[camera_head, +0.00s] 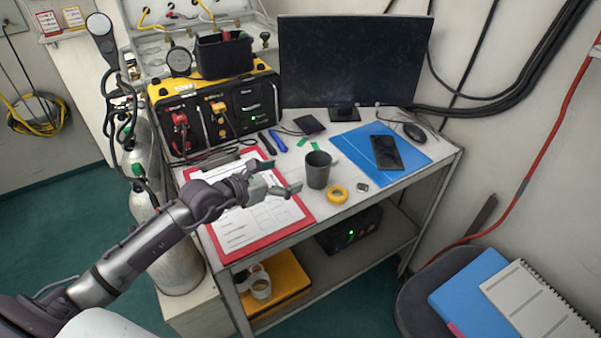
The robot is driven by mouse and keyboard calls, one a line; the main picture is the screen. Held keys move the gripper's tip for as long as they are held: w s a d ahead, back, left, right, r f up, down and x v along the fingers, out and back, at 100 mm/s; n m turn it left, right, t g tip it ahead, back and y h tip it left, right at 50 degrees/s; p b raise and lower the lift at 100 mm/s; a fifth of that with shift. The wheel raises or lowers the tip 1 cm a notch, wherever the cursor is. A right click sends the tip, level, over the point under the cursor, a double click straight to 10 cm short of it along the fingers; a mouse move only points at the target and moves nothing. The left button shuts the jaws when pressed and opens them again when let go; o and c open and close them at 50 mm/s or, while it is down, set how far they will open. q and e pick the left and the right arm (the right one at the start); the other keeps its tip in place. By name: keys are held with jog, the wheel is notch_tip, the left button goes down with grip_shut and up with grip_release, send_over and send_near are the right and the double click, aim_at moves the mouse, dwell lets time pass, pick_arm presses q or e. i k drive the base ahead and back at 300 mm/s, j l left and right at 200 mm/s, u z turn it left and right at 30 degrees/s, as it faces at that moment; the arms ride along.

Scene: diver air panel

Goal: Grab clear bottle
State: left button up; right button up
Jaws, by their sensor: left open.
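I cannot make out a clear bottle in the head view. My left gripper (287,177) reaches in from the left over the red clipboard (262,240) on the workbench (334,209). Its fingers are spread and nothing shows between them. The fingertips point toward a dark grey cup (318,169), which stands upright just to their right; I cannot tell the exact gap. My right gripper is not in view.
A blue folder (404,168) carries a dark phone-like device (386,152). A monitor (352,62) and a yellow-black air panel (216,112) stand behind. A grey gas cylinder (178,262) stands left of the bench.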

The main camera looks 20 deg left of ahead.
aim_at(258, 277)
jog(key=u, duration=1.1)
